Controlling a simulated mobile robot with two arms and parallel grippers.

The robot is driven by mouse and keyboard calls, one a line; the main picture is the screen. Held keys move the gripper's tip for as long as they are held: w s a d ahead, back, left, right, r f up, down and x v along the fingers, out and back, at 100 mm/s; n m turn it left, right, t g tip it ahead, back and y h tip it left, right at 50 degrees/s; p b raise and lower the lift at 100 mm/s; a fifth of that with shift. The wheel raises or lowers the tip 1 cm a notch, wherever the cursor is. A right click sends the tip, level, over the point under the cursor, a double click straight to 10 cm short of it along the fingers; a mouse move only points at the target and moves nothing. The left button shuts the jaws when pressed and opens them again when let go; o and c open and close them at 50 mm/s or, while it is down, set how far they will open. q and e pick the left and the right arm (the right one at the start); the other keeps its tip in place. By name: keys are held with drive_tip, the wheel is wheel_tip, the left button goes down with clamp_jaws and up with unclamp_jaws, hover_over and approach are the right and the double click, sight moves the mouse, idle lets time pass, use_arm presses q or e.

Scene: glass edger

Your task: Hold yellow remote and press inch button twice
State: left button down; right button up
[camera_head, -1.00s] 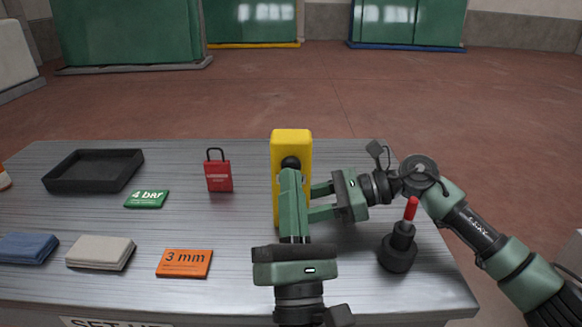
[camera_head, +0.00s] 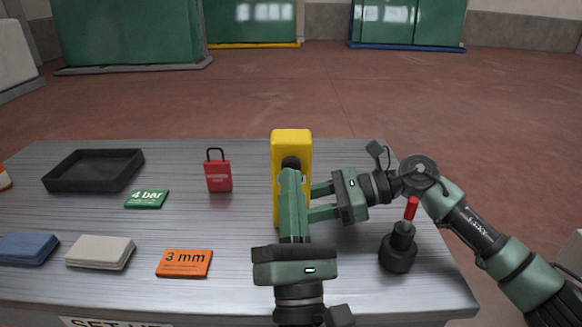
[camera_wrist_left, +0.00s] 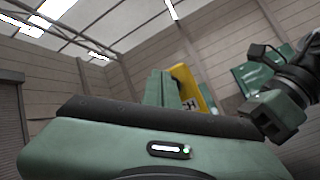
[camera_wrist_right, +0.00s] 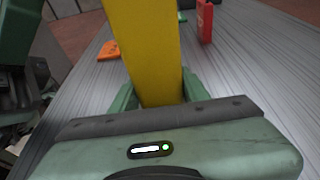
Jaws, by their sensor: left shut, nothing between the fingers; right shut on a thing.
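The yellow remote (camera_head: 291,142) stands upright above the grey table; it also shows in the left wrist view (camera_wrist_left: 186,82) and fills the middle of the right wrist view (camera_wrist_right: 145,50). My right gripper (camera_head: 312,201) is shut on its sides, coming from the right. My left gripper (camera_head: 291,174) is shut and empty, its fingertips at the near face of the remote, just below a round black part (camera_head: 291,162). The left fingers hide most of that face, including the inch button. I cannot tell whether the fingertips touch it.
A black-based red-handled tool (camera_head: 398,249) stands at the table's right. To the left are a red padlock (camera_head: 218,177), a green 4 bar card (camera_head: 147,199), an orange 3 mm card (camera_head: 184,263), folded cloths (camera_head: 101,252) and a black tray (camera_head: 93,171).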

idle(0.3)
use_arm(q)
drive_tip(key=shift+w, duration=0.4)
drive_tip(key=shift+w, duration=0.6)
idle(0.6)
drive_tip(key=shift+s, duration=1.05)
drive_tip(key=shift+s, duration=2.5)
idle(0.6)
